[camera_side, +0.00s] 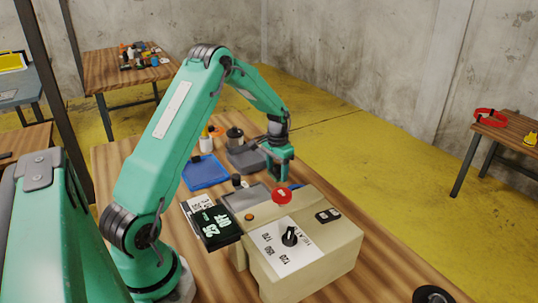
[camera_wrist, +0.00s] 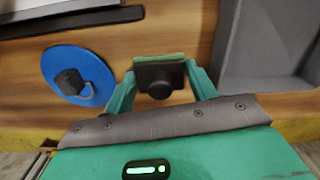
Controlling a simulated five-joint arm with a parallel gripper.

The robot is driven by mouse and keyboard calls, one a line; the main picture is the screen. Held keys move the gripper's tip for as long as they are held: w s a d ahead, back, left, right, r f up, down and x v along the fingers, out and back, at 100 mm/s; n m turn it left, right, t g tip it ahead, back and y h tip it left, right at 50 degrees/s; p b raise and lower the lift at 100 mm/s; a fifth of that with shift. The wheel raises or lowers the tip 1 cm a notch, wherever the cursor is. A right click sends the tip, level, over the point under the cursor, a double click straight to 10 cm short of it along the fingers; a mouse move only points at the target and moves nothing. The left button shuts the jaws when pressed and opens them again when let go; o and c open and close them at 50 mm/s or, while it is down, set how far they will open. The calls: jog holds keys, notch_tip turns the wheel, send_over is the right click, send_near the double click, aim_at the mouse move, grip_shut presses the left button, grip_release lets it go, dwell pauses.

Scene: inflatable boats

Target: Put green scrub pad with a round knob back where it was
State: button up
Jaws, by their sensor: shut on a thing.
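The scrub pad (camera_wrist: 160,78) shows in the wrist view as a dark block with a round black knob facing the camera and a green strip along its far edge. My gripper (camera_wrist: 160,72) has one finger on each side of it and is shut on it. In the side view my gripper (camera_side: 280,176) points down over the wooden table, behind the beige machine. The pad cannot be made out there. I cannot tell whether the pad touches the table.
A blue disc (camera_wrist: 58,62) with a dark knob lies left of my gripper, and a grey tray (camera_wrist: 262,72) lies to its right. The beige machine (camera_side: 325,250) has a red button (camera_side: 282,195) and a black display (camera_side: 215,226). A blue tray (camera_side: 205,174) stands behind it.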

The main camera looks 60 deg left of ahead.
aim_at(277, 166)
jog(key=shift+f, duration=0.15)
jog(key=o, duration=1)
notch_tip(277, 166, up, 12)
jog(key=shift+r, duration=0.2)
dwell(0.5)
